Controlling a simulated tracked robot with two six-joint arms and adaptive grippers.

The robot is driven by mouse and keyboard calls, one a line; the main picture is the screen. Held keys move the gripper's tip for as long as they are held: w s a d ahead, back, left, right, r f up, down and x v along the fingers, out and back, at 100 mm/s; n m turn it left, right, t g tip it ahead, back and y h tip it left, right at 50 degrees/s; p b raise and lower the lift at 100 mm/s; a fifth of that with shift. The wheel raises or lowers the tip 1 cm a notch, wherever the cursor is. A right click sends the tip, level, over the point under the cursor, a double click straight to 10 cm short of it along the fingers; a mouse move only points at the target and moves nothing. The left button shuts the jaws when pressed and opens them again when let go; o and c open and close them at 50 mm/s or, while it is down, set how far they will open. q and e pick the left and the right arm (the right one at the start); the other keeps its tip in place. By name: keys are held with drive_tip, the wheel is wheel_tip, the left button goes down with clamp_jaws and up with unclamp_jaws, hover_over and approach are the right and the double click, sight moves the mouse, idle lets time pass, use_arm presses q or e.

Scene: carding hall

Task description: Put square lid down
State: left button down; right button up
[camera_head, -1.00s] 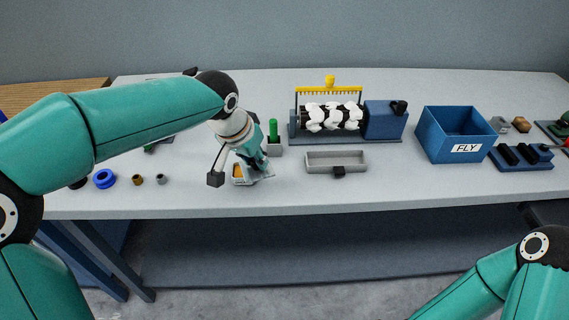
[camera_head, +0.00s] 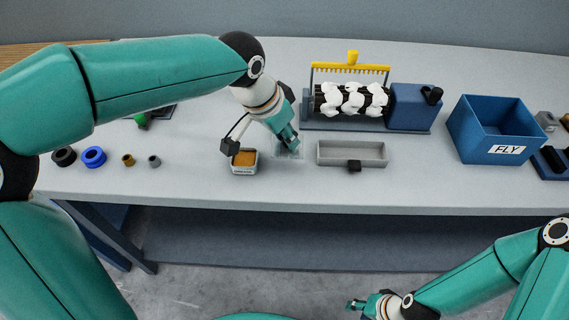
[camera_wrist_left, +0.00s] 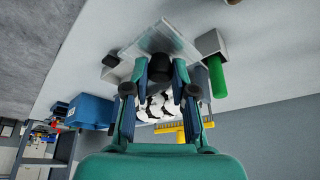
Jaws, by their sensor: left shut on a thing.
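My left gripper (camera_head: 290,143) is shut on the black knob (camera_wrist_left: 160,68) of a clear square lid (camera_head: 288,152). In the left wrist view the see-through lid (camera_wrist_left: 166,40) lies just beyond the fingertips (camera_wrist_left: 160,80). I cannot tell whether it touches the table. A small square tin (camera_head: 244,168) with orange-brown contents stands uncovered to the left of the lid. The lid is apart from it, between the tin and the grey tray. My right gripper (camera_head: 368,304) is low in front of the table; its jaw opening is unclear.
A grey tray (camera_head: 352,164) is close right of the lid. A carding roller (camera_head: 350,100) is behind; a blue FLY box (camera_head: 490,148) is right. Several rings lie left.

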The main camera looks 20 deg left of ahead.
sight(275, 153)
use_arm(q)
wheel_tip(275, 153, down, 10)
drive_tip(key=shift+s+r, duration=0.1)
drive_tip(key=shift+r, duration=0.15)
drive_tip(key=shift+f+b, duration=0.2)
drive_tip(key=shift+b, duration=0.25)
drive_tip(key=c, duration=1)
unclamp_jaws()
drive_tip(key=shift+r, duration=0.1)
drive_tip(key=shift+o, duration=0.2)
drive_tip(key=shift+r, duration=0.15)
drive_tip(key=shift+r, duration=0.15)
drive_tip(key=p+v, duration=0.1)
drive_tip(key=v, duration=1)
drive_tip(key=shift+s+a+r, duration=0.1)
drive_tip(key=shift+s+r, duration=0.1)
drive_tip(key=shift+r, duration=0.1)
